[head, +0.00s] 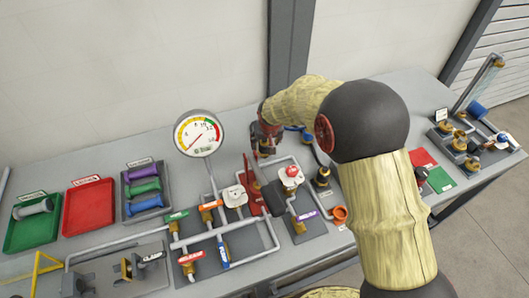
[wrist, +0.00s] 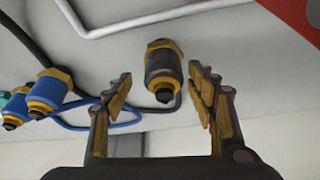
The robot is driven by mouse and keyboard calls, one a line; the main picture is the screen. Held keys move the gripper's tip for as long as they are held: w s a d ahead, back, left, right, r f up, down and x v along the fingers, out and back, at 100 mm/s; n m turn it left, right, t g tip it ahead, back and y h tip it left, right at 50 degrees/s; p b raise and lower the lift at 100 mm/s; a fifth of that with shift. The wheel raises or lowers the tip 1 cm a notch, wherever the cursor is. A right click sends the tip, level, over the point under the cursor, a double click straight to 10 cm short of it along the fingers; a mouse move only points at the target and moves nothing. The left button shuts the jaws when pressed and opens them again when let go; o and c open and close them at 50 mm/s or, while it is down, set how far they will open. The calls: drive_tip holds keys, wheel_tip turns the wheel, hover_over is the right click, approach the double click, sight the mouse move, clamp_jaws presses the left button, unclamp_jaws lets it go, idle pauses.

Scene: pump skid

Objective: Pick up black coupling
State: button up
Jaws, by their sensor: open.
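The black coupling (wrist: 163,75) has a dark ribbed body with brass ends and a dark hose. In the wrist view it shows just beyond and between the fingertips of my gripper (wrist: 159,92). The fingers are open, one on each side of it, and nothing is held. Whether a finger touches it I cannot tell.
Blue couplings (wrist: 47,92) with blue hose lie left in the wrist view. The dial gauge (head: 198,134) and pipework (head: 215,233) stand near my gripper in the head view.

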sight(264, 145)
drive_tip(key=x, duration=0.3)
drive_tip(key=b+x, duration=0.1)
drive_tip(key=shift+a+f, duration=0.15)
drive_tip(key=shift+a, duration=0.1)
drive_tip(key=shift+c, duration=1)
drive_tip(key=c, duration=1.1)
drive_tip(key=shift+c, duration=0.6)
wheel_tip(264, 145, up, 10)
drive_tip(key=shift+r+p, duration=0.1)
drive_tip(key=shift+p, duration=1.05)
